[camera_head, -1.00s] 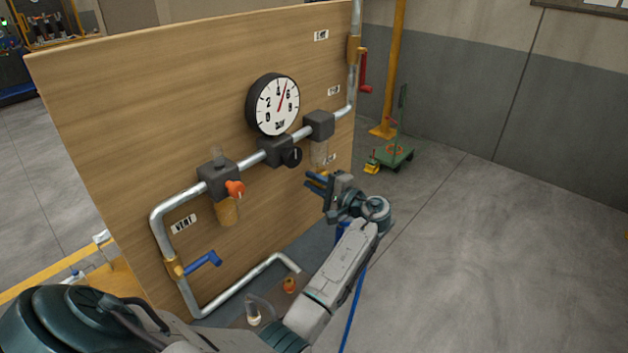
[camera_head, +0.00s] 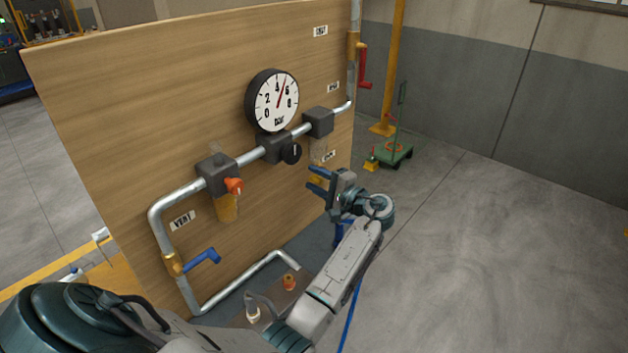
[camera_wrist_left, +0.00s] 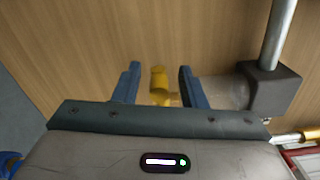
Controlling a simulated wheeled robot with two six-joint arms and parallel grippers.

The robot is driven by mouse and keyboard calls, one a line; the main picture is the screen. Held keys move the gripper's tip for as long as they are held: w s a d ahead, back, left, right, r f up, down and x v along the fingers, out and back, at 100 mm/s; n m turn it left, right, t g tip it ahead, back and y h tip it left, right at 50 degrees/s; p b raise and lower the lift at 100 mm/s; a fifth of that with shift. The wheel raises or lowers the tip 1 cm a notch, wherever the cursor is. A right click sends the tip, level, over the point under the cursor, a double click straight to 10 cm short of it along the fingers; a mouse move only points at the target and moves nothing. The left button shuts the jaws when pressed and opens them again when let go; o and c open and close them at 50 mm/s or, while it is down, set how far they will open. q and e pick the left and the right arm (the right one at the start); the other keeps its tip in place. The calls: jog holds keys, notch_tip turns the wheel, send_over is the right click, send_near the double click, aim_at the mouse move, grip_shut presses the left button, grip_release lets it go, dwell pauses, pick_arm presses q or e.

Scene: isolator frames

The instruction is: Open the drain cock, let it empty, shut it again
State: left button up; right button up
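The yellow drain cock (camera_wrist_left: 158,84) shows in the left wrist view between my left gripper's two fingers (camera_wrist_left: 160,86). It sits at the end of a clear bowl (camera_wrist_left: 225,92) under a dark block (camera_wrist_left: 274,88). In the head view my left gripper (camera_head: 318,181) is in front of the board, just below that block (camera_head: 318,122) and its bowl (camera_head: 317,150). The gripper is open, with blue fingers apart. I see no clear contact with the cock, and I cannot tell the depth gap. My right gripper is not in view.
The wooden board (camera_head: 150,100) carries a pipe, a round gauge (camera_head: 273,99), a second block with an orange knob (camera_head: 234,185) and amber bowl, a blue lever (camera_head: 203,257) and a red lever (camera_head: 364,70). A green cart (camera_head: 393,154) stands behind. Right-hand floor is clear.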

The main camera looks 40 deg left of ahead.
pick_arm(q)
jog(key=d+b, duration=0.4)
jog(key=d, duration=0.6)
jog(key=shift+s, duration=0.35)
jog(key=shift+f, duration=0.1)
